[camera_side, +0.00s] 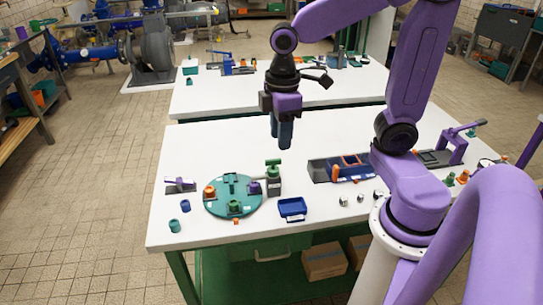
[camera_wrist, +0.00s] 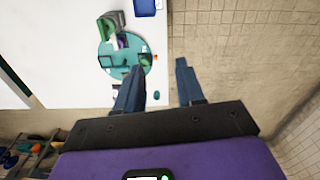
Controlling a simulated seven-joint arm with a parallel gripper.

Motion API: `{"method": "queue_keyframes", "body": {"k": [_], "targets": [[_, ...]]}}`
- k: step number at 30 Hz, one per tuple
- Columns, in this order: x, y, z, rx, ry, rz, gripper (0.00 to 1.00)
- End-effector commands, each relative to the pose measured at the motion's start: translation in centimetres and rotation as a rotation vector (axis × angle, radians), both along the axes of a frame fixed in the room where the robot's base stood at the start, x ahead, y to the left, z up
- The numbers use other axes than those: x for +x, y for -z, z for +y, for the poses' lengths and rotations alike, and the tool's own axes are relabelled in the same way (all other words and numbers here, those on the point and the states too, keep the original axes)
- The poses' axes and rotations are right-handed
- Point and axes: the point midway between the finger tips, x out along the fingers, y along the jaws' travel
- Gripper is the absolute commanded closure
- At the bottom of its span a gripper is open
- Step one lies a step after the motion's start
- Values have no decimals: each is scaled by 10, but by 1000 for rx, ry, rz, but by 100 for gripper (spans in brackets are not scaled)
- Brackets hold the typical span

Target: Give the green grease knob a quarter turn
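A dark green device with a bright green T-shaped knob (camera_side: 273,163) on top stands at the right edge of a round teal plate (camera_side: 219,209) on the near white table; I take this as the grease knob. In the wrist view a green block-like shape (camera_wrist: 110,26) at the plate's upper edge appears to be the same device. My gripper (camera_side: 280,142) hangs above the table, behind and above the knob, clear of it. In the wrist view my gripper's (camera_wrist: 160,86) two fingers are spread, with nothing between them.
The plate bears an orange piece (camera_side: 210,192), a purple piece (camera_side: 254,188) and green pieces. A dark tray with orange and blue parts (camera_side: 350,168) lies farther right.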

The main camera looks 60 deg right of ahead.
Motion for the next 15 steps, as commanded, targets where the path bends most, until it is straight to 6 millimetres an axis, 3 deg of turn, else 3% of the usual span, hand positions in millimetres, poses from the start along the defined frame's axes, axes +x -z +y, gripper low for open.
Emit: {"method": "queue_keyframes", "body": {"k": [6,15], "targets": [[52,-10,-42,-4,79,7,62],[82,-17,-85,-6,130,12,62]]}}
